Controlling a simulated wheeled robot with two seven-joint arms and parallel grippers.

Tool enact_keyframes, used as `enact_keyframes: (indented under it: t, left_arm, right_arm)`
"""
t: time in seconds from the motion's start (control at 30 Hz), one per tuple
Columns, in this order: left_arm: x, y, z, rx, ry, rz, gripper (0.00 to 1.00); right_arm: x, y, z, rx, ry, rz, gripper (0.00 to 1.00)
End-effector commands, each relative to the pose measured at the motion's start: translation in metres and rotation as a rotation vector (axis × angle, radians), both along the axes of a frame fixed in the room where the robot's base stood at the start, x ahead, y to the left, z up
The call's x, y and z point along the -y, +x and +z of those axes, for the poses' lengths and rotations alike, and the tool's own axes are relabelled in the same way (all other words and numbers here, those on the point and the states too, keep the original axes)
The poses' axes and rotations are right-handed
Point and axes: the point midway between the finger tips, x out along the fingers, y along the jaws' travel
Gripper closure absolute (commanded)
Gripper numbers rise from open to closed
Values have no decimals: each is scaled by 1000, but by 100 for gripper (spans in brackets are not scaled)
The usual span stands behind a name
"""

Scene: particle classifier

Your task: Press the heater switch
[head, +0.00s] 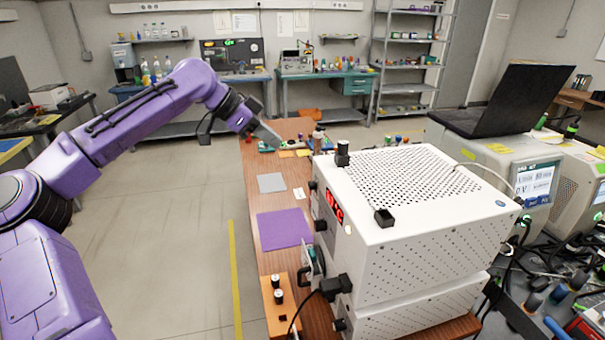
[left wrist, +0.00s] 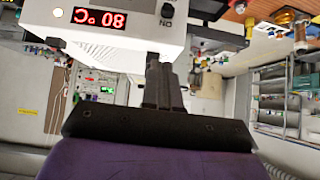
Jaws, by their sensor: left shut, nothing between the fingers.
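The white heater box (head: 430,215) has a perforated top and a red lit display (head: 334,206) on its left-facing front. In the left wrist view the box front shows upside down, with the red display (left wrist: 99,18) reading about 80 with a C. Beside that display is a small black switch (left wrist: 168,11) with ON lettering. My left gripper (head: 277,142) is shut and empty, beyond the far left corner of the box in the head view. Its fingertips (left wrist: 160,65) show just below the switch in the left wrist view; contact cannot be told. My right gripper is not in view.
The wooden bench (head: 255,190) holds a purple mat (head: 284,229), a grey mat (head: 271,183) and small coloured items behind the box. A black laptop (head: 510,98) sits on an instrument at right. Cables clutter the right side. The floor (head: 170,220) at left is clear.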

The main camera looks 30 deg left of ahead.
Motion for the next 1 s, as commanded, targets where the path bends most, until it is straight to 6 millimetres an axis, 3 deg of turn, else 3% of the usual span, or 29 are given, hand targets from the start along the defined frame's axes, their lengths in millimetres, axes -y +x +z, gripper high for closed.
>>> enact_keyframes:
  t: [0.13, 0.37, 0.47, 0.6, 0.8, 1.0]
  left_arm:
    - [11, 14, -17, -15, 1, -1, 100]
    - [21, 31, -40, -12, 13, 7, 100]
    - [34, 44, -59, -17, 7, 2, 100]
    - [46, 58, -76, -16, 1, 0, 100]
    - [45, 57, -104, -13, 0, 1, 100]
    - [45, 57, -113, -11, 2, 0, 100]
  right_arm:
    - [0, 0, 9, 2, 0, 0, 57]
    - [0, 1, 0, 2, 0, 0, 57]
    - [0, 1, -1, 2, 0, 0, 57]
    - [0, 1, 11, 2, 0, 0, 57]
    - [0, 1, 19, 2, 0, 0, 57]
    - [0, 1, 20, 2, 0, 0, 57]
